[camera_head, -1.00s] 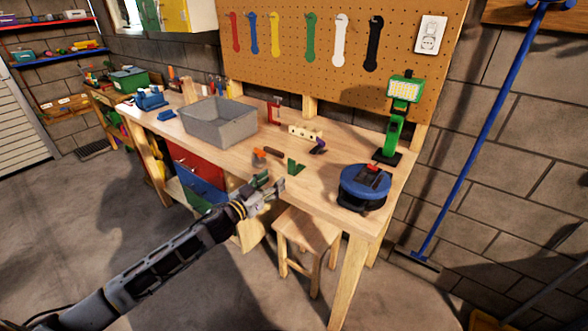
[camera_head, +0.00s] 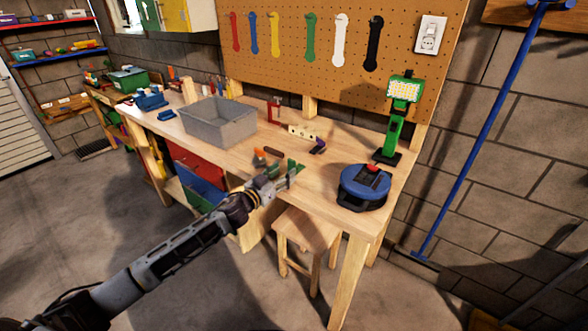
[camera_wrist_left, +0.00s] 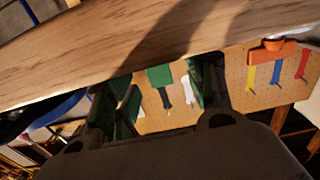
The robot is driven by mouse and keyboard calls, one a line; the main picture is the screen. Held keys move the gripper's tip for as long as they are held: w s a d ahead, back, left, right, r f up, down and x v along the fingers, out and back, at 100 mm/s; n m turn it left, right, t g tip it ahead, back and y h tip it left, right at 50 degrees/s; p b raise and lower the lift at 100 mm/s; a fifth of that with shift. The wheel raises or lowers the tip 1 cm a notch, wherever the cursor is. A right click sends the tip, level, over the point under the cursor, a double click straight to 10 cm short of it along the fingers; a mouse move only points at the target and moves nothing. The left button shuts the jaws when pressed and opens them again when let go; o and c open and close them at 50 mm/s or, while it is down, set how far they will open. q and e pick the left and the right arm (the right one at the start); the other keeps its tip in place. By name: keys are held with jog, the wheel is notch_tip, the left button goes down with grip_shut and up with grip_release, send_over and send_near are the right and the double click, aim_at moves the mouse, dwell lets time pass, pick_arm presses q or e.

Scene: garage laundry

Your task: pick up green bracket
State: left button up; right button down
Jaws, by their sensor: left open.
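The green bracket (camera_head: 293,165) lies near the front edge of the wooden workbench (camera_head: 325,193), partly hidden by my left gripper in the head view. My left gripper (camera_head: 284,176) is open at the bench's front edge, its fingertips close beside the bracket. In the left wrist view, which is upside down, the bracket (camera_wrist_left: 160,76) shows between the two green-padded fingers (camera_wrist_left: 163,95), apart from both. Whether anything touches it cannot be told from the head view. My right gripper is not in view.
A blue round device (camera_head: 364,187) stands to the right, and a grey bin (camera_head: 218,122) to the left. A green work lamp (camera_head: 393,135) stands at the back. A wooden stool (camera_head: 308,233) is below the front edge.

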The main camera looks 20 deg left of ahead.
aim_at(291, 165)
pick_arm(q)
jog(key=shift+w+d, duration=0.1)
jog(key=shift+w, duration=0.1)
dwell(0.4)
jog(key=shift+w+d+r, duration=0.3)
jog(key=shift+w+r, duration=0.05)
jog(key=shift+w, duration=0.25)
jog(key=shift+w+d+r, duration=0.25)
jog(key=shift+w+d, duration=0.1)
jog(key=shift+w, duration=0.3)
jog(key=shift+x, duration=1.05)
jog(key=shift+f, duration=0.1)
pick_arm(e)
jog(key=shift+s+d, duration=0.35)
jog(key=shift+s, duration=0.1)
pick_arm(q)
jog(key=shift+c, duration=0.4)
grip_shut()
